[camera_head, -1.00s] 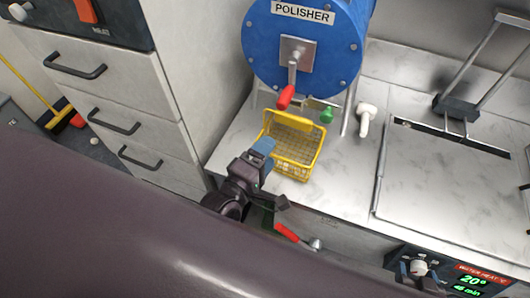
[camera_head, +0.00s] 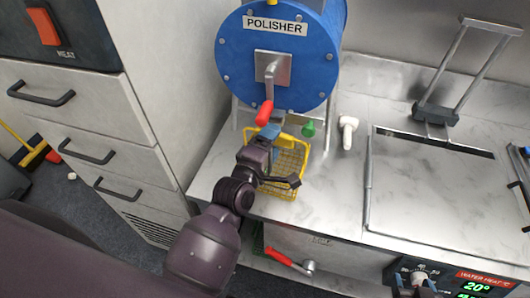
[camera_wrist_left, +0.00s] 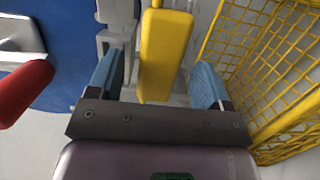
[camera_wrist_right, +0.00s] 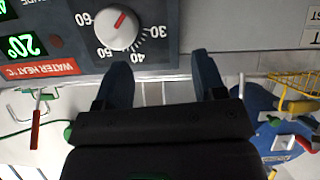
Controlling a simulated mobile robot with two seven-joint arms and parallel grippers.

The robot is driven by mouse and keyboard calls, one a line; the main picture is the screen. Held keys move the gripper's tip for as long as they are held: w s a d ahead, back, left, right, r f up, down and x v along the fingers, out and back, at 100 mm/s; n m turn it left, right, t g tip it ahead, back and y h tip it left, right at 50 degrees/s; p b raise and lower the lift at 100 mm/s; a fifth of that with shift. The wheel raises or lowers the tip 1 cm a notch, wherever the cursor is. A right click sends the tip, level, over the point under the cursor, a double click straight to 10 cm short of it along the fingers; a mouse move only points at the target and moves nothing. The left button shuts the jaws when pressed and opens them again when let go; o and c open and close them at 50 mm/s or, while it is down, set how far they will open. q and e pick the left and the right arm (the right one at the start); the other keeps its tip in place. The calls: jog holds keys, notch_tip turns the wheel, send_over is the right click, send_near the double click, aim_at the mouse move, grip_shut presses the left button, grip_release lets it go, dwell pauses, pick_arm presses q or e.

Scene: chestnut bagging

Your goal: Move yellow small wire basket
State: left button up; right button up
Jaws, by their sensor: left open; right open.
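The yellow small wire basket (camera_head: 291,160) stands on the counter in front of the polisher, partly hidden behind my left gripper (camera_head: 279,157). In the left wrist view, the basket's solid yellow handle (camera_wrist_left: 165,55) lies between the two blue fingers of the left gripper (camera_wrist_left: 157,82), which is open. Gaps show on both sides of the handle. The mesh wall (camera_wrist_left: 262,50) is to the right of the fingers. My right gripper (camera_wrist_right: 160,78) is open and empty before the water heater panel (camera_wrist_right: 120,35). Yellow wire, apparently the basket, shows at the right edge there.
The blue polisher (camera_head: 315,70) with its red-handled crank (camera_head: 265,112) stands just behind the basket. A green knob (camera_head: 309,129) and a white handle (camera_head: 347,132) are near it. A lidded counter section (camera_head: 430,190) lies right. A red-handled valve (camera_head: 288,262) projects from the counter front.

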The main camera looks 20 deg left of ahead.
pick_arm(q)
jog(key=shift+w, duration=0.2)
pick_arm(e)
jog(key=shift+w+r, duration=0.1)
jog(key=shift+w, duration=0.05)
pick_arm(q)
jog(key=c, duration=1.1)
pick_arm(e)
jog(key=shift+s+d+f, duration=0.15)
jog(key=shift+s+f, duration=0.3)
jog(key=shift+s, duration=0.1)
